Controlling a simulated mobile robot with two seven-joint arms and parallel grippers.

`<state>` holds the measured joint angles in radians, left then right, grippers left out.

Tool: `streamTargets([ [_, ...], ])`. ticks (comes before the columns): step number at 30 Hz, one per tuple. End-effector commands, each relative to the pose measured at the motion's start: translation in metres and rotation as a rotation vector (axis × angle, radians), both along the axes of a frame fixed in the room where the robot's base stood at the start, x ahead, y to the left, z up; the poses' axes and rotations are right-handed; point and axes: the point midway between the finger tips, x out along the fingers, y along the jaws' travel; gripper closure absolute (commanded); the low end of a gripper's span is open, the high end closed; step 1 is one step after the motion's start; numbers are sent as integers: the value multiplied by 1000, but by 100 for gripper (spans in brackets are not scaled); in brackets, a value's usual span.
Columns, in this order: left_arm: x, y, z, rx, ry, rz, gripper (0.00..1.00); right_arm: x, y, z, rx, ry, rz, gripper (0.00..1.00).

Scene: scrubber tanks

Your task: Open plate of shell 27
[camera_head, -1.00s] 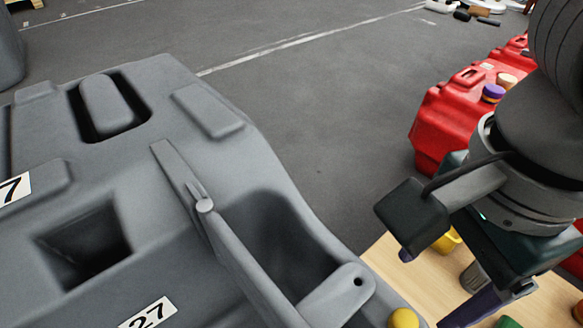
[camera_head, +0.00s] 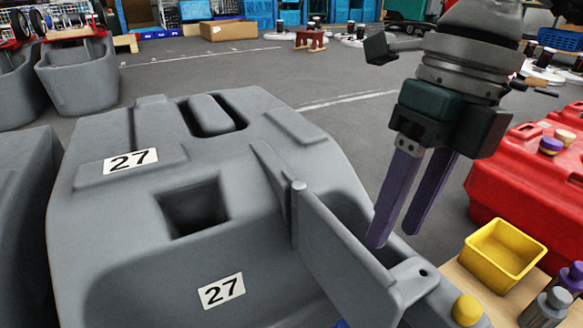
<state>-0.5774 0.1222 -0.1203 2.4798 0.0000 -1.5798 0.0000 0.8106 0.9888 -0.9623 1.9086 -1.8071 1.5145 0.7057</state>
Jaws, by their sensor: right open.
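The grey shell 27 (camera_head: 110,215) fills the lower left and middle of the head view, with two white "27" labels. Its flat grey plate (camera_head: 335,250) stands on edge along the right side of the shell, beside a long recess. A small round knob (camera_head: 299,186) sits on the plate's upper edge. My right gripper (camera_head: 393,238) hangs over the recess at the right of the plate, its two purple fingers apart and empty. Whether a finger touches the plate I cannot tell. My left gripper is not in view.
A yellow bin (camera_head: 502,256) and grey bottles (camera_head: 546,308) stand on a wooden surface at the lower right. A red tank (camera_head: 530,185) is behind them. A yellow knob (camera_head: 467,310) is near the shell's front right corner. Open grey floor lies behind.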

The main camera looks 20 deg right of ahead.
Motion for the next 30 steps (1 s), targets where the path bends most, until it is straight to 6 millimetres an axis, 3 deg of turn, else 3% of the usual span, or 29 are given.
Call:
streamTargets([
  [1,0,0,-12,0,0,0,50,0,2,-17,1,2,1,49],
  [6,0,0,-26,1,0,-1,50,-1,7,-39,0,1,1,49],
  [19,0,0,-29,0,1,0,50,0,9,-46,0,-1,2,50],
  [30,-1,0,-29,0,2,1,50,0,9,-46,0,-1,2,92],
])
